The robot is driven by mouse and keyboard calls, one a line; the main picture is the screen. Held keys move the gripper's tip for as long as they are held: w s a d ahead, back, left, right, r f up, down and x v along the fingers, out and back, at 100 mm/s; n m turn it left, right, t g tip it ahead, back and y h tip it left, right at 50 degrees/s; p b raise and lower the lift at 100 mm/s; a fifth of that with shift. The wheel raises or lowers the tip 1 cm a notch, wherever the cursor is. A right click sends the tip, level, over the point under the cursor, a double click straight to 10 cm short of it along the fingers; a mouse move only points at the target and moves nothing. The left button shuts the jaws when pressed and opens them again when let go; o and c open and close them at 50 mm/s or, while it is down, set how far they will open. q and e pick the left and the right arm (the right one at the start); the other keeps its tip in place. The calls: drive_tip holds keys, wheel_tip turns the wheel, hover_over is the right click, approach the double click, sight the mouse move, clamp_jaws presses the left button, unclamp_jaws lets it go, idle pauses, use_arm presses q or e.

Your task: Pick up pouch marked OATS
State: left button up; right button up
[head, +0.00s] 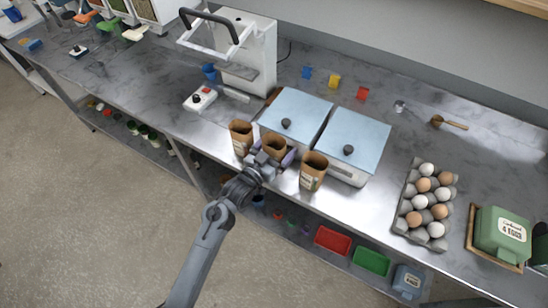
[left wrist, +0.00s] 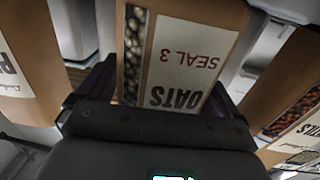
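The brown pouch marked OATS (left wrist: 178,60) stands upright between the fingers of my left gripper, with its label reading upside down and "SEAL 3" on it. In the head view it is the middle pouch (head: 274,146) of three at the counter's front edge. My left gripper (head: 270,158) has its purple-grey fingers on either side of this pouch. They look spread apart around it, and I see no clear grip. The left wrist view shows the gripper (left wrist: 165,95) close in front of the label. My right gripper is not in view.
Another brown pouch stands close on the left (head: 241,137) and one on the right (head: 313,170). Two blue-topped boxes (head: 295,112) (head: 354,140) stand right behind. An egg tray (head: 406,207) lies farther right. A lower shelf holds red (head: 333,241) and green trays (head: 371,261).

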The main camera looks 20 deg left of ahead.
use_arm(q)
drive_tip(key=c, duration=0.9)
drive_tip(key=shift+r, duration=0.1)
